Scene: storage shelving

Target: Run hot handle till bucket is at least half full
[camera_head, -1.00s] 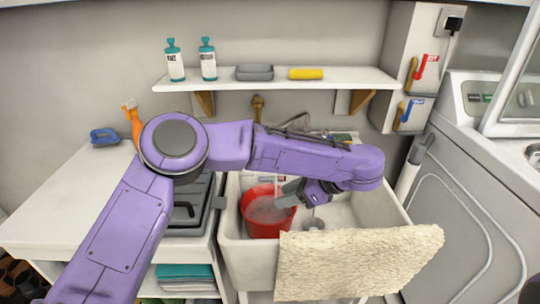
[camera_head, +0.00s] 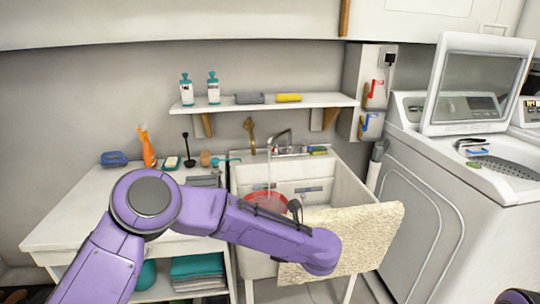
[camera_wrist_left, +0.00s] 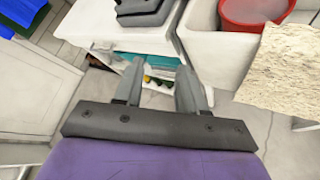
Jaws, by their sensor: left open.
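The red bucket (camera_head: 266,202) stands in the white sink (camera_head: 345,183), partly hidden by my left arm. A pale stream of water (camera_head: 268,176) appears to fall into it from the tap (camera_head: 283,140). In the left wrist view the bucket (camera_wrist_left: 252,12) shows at the top right, with greyish water inside; its exact depth is unclear. A red lever (camera_head: 375,90) and a blue lever (camera_head: 368,123) are on the wall box. My left gripper (camera_wrist_left: 160,68) is open and empty, low in front of the counter and left of the sink. My right gripper is not in view.
The counter (camera_head: 70,215) to the left holds a spray bottle (camera_head: 147,146) and brushes. A shelf (camera_head: 300,102) runs above the sink. A washing machine (camera_head: 450,185) with its lid up stands right.

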